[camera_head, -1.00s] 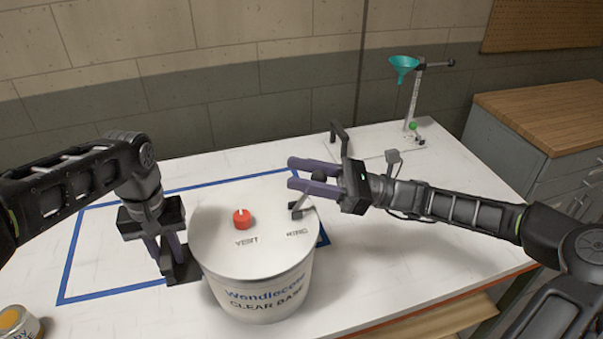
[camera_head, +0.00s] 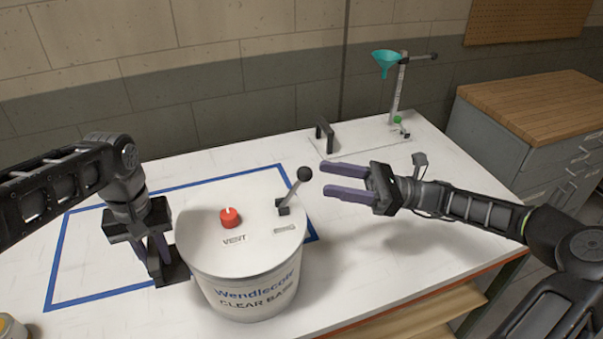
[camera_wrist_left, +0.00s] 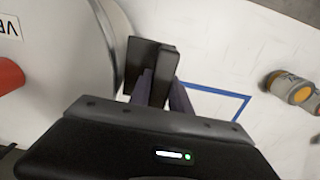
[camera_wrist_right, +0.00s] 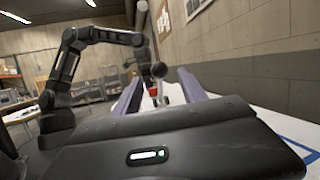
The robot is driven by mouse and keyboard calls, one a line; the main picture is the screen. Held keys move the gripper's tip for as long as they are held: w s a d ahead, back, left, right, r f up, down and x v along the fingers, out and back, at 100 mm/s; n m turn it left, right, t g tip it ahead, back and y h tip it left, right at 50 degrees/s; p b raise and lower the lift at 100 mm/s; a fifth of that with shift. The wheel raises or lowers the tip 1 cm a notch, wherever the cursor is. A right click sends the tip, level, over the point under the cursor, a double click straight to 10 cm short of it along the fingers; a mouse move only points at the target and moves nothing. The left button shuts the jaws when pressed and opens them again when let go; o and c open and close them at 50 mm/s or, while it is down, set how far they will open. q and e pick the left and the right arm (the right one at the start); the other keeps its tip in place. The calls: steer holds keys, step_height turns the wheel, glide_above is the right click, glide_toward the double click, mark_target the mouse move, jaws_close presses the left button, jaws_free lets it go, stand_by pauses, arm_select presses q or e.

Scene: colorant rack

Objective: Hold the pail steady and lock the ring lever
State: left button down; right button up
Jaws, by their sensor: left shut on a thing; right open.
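The white pail (camera_head: 245,262) stands upright on the table, with a red vent knob (camera_head: 230,217) on its lid. The ring lever (camera_head: 293,192) sits at the lid's right side, its black ball knob raised up and to the right. My left gripper (camera_head: 163,275) is shut on a dark handle block (camera_wrist_left: 150,62) at the pail's left side. My right gripper (camera_head: 325,180) is open just right of the lever's ball, its fingers pointing left. In the right wrist view the ball (camera_wrist_right: 159,70) shows between the fingers, apart from them; how deep it lies is unclear.
Blue tape (camera_head: 85,300) outlines a rectangle around the pail. A stand with a teal funnel (camera_head: 385,62) is at the back right on a white base. A small jar (camera_head: 10,330) is at the lower left. The table right of the pail is clear.

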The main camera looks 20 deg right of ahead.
steer(key=shift+v, duration=1.2)
arm_select(q)
steer(key=c, duration=1.1)
jaws_free()
steer(key=shift+r, duration=3.75)
